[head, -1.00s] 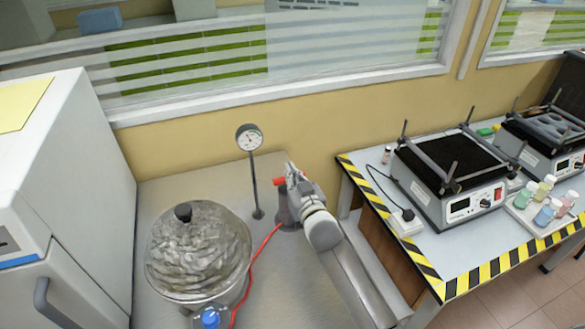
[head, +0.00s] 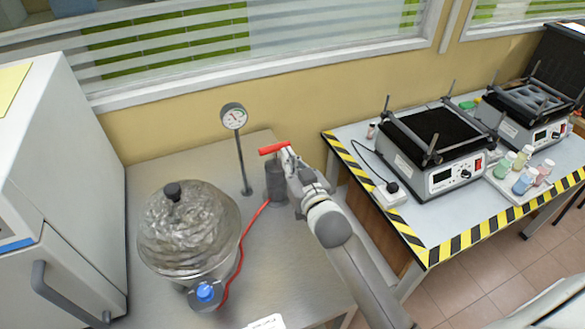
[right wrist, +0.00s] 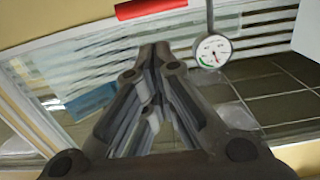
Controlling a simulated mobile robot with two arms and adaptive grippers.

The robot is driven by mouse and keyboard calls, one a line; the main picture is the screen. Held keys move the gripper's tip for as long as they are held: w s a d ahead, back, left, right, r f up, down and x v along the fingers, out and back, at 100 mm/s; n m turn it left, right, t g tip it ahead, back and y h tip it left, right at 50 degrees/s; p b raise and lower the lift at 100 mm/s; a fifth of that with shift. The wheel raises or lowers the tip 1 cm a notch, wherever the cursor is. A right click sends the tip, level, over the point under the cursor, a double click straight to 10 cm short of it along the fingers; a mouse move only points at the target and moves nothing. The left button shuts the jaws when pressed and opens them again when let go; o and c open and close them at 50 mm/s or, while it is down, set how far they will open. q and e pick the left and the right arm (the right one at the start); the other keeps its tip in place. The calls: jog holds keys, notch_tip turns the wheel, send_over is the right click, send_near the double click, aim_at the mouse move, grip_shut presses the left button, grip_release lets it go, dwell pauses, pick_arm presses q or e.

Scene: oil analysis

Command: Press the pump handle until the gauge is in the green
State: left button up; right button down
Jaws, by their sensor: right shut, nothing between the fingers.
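The hand pump (head: 276,182) is a dark grey cylinder on the metal bench. Its red bar handle (head: 274,148) stands a little above the pump body. The round white gauge (head: 233,116) is on a thin post left of the pump. In the right wrist view the gauge (right wrist: 213,50) shows a green arc and a needle; I cannot tell surely where the needle points. My right gripper (head: 287,156) is shut and empty, at the right end of the handle. In the right wrist view the handle (right wrist: 150,8) is beyond the fingertips; contact is unclear. My left gripper is not in view.
A white cabinet (head: 65,180) bounds the left. A striped-edge table (head: 405,232) with hotplates (head: 435,145) and bottles is at right.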

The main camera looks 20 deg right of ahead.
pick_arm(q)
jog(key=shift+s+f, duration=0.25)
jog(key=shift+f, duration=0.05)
pick_arm(e)
jog(key=shift+s+r, duration=0.1)
jog(key=shift+s, duration=0.95)
